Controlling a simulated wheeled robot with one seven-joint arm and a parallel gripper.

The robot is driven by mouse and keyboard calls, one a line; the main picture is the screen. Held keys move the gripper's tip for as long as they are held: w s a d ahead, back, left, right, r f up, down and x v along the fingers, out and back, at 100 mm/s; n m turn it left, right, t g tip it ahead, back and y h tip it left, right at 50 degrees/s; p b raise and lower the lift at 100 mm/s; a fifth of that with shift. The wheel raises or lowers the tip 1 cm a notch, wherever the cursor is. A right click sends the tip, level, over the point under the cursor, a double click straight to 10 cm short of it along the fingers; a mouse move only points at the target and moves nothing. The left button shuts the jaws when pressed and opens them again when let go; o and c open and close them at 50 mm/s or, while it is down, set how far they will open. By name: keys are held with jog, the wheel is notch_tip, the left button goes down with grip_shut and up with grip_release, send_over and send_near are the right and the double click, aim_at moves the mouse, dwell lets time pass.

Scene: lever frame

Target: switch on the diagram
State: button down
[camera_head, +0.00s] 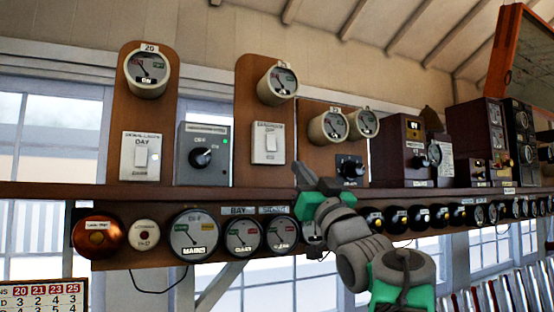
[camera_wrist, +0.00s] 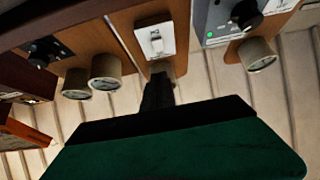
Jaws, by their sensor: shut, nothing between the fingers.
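A white rocker switch (camera_head: 270,143) sits on a wooden back panel above the shelf, with a small label I cannot read fully. It also shows in the wrist view (camera_wrist: 155,40), straight ahead of the fingers. A second white switch (camera_head: 141,156) with a label reading DAY is on the panel to its left. My gripper (camera_head: 303,175) is at the shelf edge, below and right of the first switch and apart from it. In the wrist view my gripper (camera_wrist: 158,85) is shut and empty. An orange-framed board (camera_head: 501,52), perhaps the diagram, hangs at the upper right.
A grey box with a black knob (camera_head: 201,157) stands between the switches. Round gauges (camera_head: 331,126) and a dark knob (camera_head: 349,168) are right of my gripper. The wooden shelf (camera_head: 220,195) runs across, with dials (camera_head: 194,235) below it. Dark boxes (camera_head: 402,150) stand further right.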

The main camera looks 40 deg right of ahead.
aim_at(272, 145)
jog(key=p+x, duration=0.2)
jog(key=x, duration=0.2)
jog(key=w+f+p+x, duration=0.1)
jog(key=p+x, duration=0.1)
jog(key=x, duration=0.2)
jog(key=f+p+x, duration=0.1)
jog(key=p+x, duration=0.2)
jog(key=x, duration=0.1)
jog(key=shift+w+d+r, duration=0.2)
jog(key=shift+w+d, duration=0.1)
jog(key=shift+w, duration=0.25)
jog(key=shift+w+f, duration=0.1)
jog(key=shift+w, duration=0.1)
